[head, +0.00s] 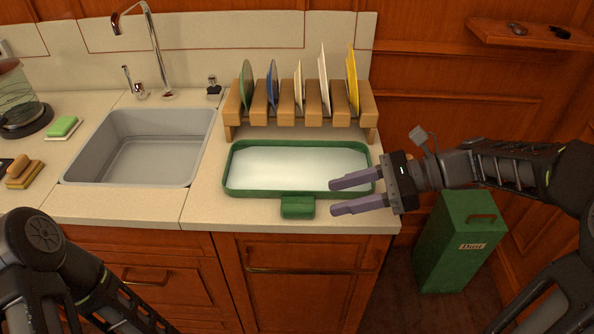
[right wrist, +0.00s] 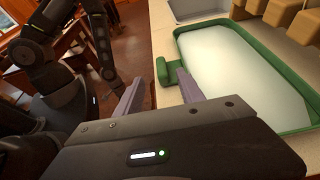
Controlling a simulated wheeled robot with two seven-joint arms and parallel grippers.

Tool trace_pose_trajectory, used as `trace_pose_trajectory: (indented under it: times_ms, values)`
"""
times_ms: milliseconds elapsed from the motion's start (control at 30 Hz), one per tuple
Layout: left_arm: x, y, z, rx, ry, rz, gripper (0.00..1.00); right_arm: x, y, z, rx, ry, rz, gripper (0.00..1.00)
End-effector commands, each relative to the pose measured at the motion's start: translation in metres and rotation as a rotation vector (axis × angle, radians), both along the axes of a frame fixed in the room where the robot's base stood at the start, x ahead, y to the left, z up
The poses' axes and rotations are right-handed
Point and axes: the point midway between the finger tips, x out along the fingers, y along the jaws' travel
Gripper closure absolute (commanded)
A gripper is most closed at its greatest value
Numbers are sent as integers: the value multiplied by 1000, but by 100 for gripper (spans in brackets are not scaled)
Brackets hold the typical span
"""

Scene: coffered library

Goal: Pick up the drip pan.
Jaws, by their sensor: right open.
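The drip pan (head: 240,190) is a shallow green-rimmed tray with a pale inside and a green handle (head: 298,207) at its front edge. It lies on the counter in front of the dish rack. My right gripper (head: 346,192) is open and empty, with purple fingers pointing left over the pan's front right corner. In the right wrist view the pan (right wrist: 268,131) lies beyond the fingers, and its handle (right wrist: 177,77) shows beyond and between the fingertips. My left arm shows at the lower left of the head view, but its gripper is out of view.
A wooden dish rack (head: 300,112) with several upright plates stands right behind the pan. A sink (head: 145,150) with a tap is to the left. A green dust bin (head: 458,245) stands on the floor at the right. The counter's front edge is close to the handle.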

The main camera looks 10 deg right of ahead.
Motion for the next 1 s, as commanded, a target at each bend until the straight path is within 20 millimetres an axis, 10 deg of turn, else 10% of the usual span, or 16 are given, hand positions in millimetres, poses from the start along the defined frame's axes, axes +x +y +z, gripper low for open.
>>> trace_pose_trajectory:
  times_ms: [1000]
  values:
    - [0, 0, -1, 0, -1, 0, 17, 15, 55, -23, 1, 2, 2, 55]
